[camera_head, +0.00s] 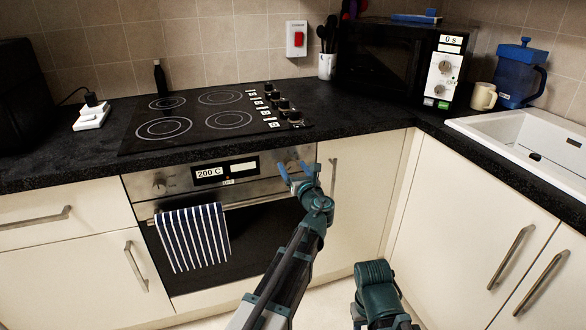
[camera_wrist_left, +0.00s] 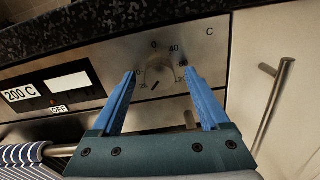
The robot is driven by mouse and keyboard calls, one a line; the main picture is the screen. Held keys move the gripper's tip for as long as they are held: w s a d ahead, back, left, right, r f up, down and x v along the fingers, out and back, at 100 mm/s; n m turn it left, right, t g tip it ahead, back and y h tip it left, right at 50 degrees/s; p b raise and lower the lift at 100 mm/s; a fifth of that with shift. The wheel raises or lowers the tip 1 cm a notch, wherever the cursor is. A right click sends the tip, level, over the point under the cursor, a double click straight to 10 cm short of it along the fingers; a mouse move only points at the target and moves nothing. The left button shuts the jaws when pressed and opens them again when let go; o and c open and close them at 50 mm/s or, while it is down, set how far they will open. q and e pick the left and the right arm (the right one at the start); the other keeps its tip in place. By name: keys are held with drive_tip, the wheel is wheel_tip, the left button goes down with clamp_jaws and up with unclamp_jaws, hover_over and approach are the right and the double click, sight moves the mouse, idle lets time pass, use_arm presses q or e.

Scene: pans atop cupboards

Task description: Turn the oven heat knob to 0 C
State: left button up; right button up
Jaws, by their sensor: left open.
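The oven heat knob (camera_wrist_left: 158,74) is a round metal knob on the oven's steel front panel, with a scale marked 0, 40 and other numbers around it. Its dark pointer mark faces lower left, towards the 20-something figure at the scale's end. The oven display (camera_head: 210,172) reads 200 C, and it also shows in the left wrist view (camera_wrist_left: 20,95). My left gripper (camera_head: 297,172) is open, its blue fingers (camera_wrist_left: 159,72) on either side of the knob with gaps visible. I cannot tell whether the fingertips reach past the knob's face. My right gripper is not in view.
A second knob (camera_head: 159,187) sits at the panel's left. A striped towel (camera_head: 194,238) hangs on the oven handle (camera_head: 253,201). The black worktop (camera_head: 70,158) overhangs the panel, with hob knobs (camera_head: 283,104) above. A cupboard handle (camera_wrist_left: 266,105) stands out to the right.

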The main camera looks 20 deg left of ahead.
use_arm(q)
drive_tip(key=shift+w+a, duration=0.1)
clamp_jaws()
idle(0.4)
